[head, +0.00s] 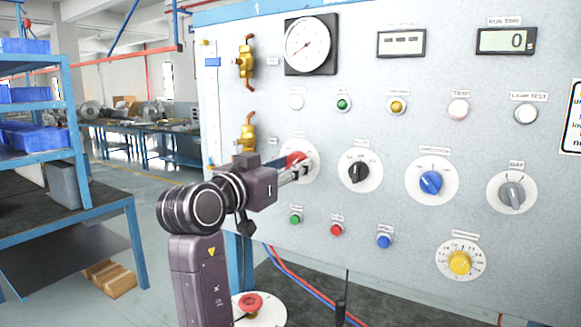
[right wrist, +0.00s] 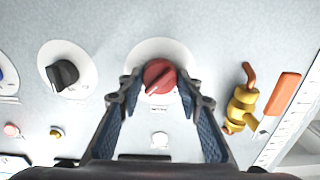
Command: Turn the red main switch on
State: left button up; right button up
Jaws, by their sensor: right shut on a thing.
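The red main switch (head: 296,160) is a red rotary knob on a round white plate at the left of the panel's row of knobs. In the head view my right gripper (head: 300,172) reaches it from the left and covers part of it. In the right wrist view the red knob (right wrist: 159,76) sits between the two fingertips of my right gripper (right wrist: 160,88), which is shut on it. The knob's pointer line looks tilted in that view. My left gripper is not in view.
A black knob (head: 358,171), a blue knob (head: 431,182) and a grey knob (head: 512,194) sit to the right. Yellow valves (head: 246,62) are at the panel's left edge. A red mushroom button (head: 251,303) stands below my right arm. Blue shelving (head: 70,130) is at far left.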

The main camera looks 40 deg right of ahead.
jog(key=o, duration=1.2)
jog(key=shift+f, duration=0.1)
jog(key=shift+c, duration=0.2)
jog(key=v, duration=0.7)
jog(key=shift+a, duration=0.25)
